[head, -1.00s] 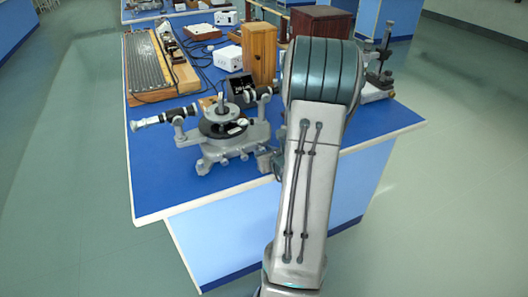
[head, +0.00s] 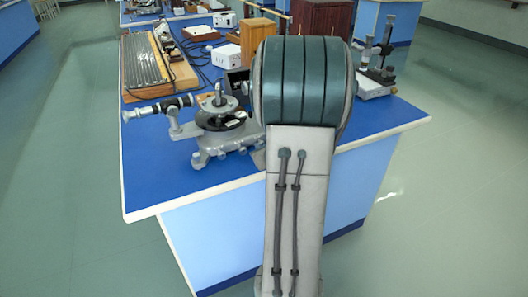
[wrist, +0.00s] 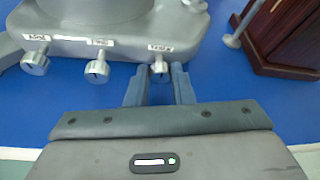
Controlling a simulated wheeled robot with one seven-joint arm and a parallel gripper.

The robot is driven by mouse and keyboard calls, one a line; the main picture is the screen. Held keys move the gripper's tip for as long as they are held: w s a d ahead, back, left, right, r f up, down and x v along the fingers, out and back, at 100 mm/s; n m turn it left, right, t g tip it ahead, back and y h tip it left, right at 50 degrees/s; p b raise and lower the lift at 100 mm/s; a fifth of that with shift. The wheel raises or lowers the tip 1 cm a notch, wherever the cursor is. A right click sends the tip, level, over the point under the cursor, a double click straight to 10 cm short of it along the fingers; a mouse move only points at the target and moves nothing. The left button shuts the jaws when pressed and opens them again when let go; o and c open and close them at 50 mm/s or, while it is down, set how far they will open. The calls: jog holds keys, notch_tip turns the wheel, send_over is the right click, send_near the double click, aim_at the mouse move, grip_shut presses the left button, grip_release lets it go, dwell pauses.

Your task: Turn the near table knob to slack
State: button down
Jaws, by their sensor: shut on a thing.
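The spectrometer (head: 215,143) stands near the table's front edge in the head view, its right side hidden behind my arm. Its grey base (wrist: 110,45) fills the upper left of the wrist view. Three small silver knobs with white labels stick out of its near side: a left knob (wrist: 35,63), a middle knob (wrist: 97,71) and a right knob (wrist: 159,69). The label lettering is too blurred to read surely. My gripper (wrist: 159,76) is shut on the right knob, one finger on each side. The head view hides my gripper.
The blue table (head: 150,185) is clear left of the spectrometer. A brown wooden box (wrist: 285,35) and a small metal foot (wrist: 232,40) stand to the right of the knobs in the wrist view. A stand with an upright post (head: 375,80) is at the right back.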

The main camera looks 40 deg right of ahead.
dwell(0.3)
jog(key=c, duration=1.3)
grip_release()
jog(key=shift+o, duration=0.2)
jog(key=v, duration=0.6)
jog(key=b+v, duration=0.6)
jog(key=v, duration=0.1)
jog(key=shift+s+b, duration=0.35)
jog(key=shift+s, duration=0.05)
jog(key=shift+a+r, duration=0.1)
